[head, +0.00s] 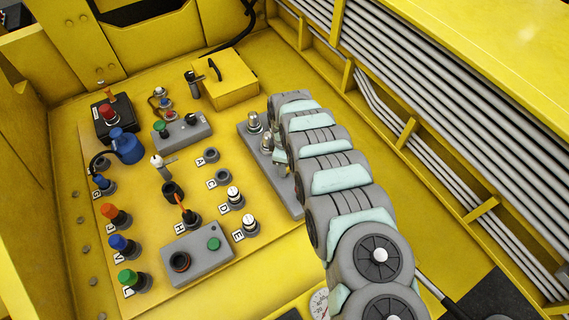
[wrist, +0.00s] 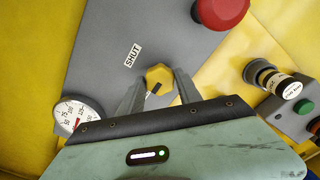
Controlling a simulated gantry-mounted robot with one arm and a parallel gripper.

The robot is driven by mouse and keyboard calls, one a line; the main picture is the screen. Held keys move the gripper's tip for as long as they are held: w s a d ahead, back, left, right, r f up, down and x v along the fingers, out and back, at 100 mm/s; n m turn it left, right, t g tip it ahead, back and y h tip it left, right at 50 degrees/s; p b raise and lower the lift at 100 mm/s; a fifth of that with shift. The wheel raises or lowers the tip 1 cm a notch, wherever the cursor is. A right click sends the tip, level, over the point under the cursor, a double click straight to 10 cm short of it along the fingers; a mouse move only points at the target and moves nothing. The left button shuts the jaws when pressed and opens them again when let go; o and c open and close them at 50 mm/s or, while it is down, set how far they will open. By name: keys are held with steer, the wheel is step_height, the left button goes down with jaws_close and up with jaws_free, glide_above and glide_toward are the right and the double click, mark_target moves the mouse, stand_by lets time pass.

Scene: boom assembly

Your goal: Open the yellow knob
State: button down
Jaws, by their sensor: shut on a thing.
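In the wrist view, the yellow knob (wrist: 158,76) sits on a grey panel (wrist: 125,45), with a dark pointer line on it. A white "SHUT" label (wrist: 132,55) is on the panel to the knob's upper left. My gripper (wrist: 159,86) has one finger on each side of the knob and is shut on it. In the head view, my arm covers the right middle of the scene. The knob and my gripper's fingertips cannot be made out there.
In the wrist view, a red button (wrist: 221,10) is close at the upper right and a round gauge (wrist: 77,115) at the left. In the head view, many knobs and switches crowd the yellow panel left of my arm, and grey pipes (head: 470,120) run along the right wall.

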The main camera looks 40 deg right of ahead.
steer(key=c, duration=0.8)
jaws_free()
steer(key=shift+r, duration=0.15)
step_height(320, 180, up, 10)
steer(key=shift+r+b, duration=0.25)
steer(key=shift+b, duration=0.6)
